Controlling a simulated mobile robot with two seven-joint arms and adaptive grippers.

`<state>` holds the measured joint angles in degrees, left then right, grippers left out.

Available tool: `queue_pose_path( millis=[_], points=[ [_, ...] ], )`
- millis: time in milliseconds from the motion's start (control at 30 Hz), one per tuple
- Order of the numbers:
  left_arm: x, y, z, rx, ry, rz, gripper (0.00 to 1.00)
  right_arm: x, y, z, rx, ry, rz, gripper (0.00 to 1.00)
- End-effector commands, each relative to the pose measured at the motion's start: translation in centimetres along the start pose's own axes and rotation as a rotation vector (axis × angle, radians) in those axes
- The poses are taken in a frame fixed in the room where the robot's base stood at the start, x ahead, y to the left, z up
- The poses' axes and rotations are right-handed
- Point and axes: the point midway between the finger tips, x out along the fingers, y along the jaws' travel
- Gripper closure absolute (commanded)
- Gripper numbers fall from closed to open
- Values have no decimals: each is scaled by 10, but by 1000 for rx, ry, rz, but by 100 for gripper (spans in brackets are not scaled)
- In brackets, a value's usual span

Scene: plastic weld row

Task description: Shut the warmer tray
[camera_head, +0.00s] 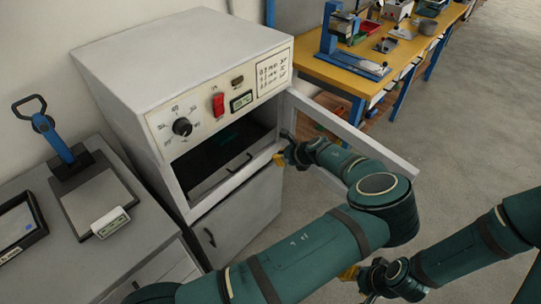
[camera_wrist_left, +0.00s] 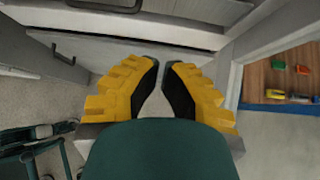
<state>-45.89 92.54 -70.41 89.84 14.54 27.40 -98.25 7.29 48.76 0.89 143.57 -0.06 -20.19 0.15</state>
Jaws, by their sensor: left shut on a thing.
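The warmer (camera_head: 185,70) is a pale cabinet with a dial and a red switch above a dark opening. The warmer tray (camera_head: 215,190) lies in that opening, with a small dark handle and a pale front edge. My left gripper (camera_head: 283,158) is at the right end of this front edge, inside the open door. In the left wrist view its yellow fingers (camera_wrist_left: 160,66) are close together, shut at the pale edge; the exact contact is hard to see. My right gripper (camera_head: 350,272) is low in front, partly hidden by my left arm; its opening is unclear.
The warmer's windowed door (camera_head: 400,165) stands open to the right, beside my left forearm. A lower cabinet door (camera_head: 245,215) is below the tray. A grey bench (camera_head: 140,245) stands left. A yellow workbench (camera_head: 440,45) is behind; open floor lies right.

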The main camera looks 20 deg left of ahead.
Motion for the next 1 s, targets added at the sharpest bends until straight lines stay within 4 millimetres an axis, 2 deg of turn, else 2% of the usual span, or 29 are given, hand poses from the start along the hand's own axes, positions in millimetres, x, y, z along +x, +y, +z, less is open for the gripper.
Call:
queue_pose_path(
  millis=[500, 700, 1000],
  points=[
    [98, 1, 1, -1, 0, 3, 100, 22, 8, -2, -2, 11, 1, 53],
    [115, 1, 19, -1, 1, 3, 100, 27, 10, -3, -2, 13, 1, 53],
    [121, 1, 27, 0, 2, 3, 100, 28, 10, -3, -2, 15, 1, 53]
  ],
)
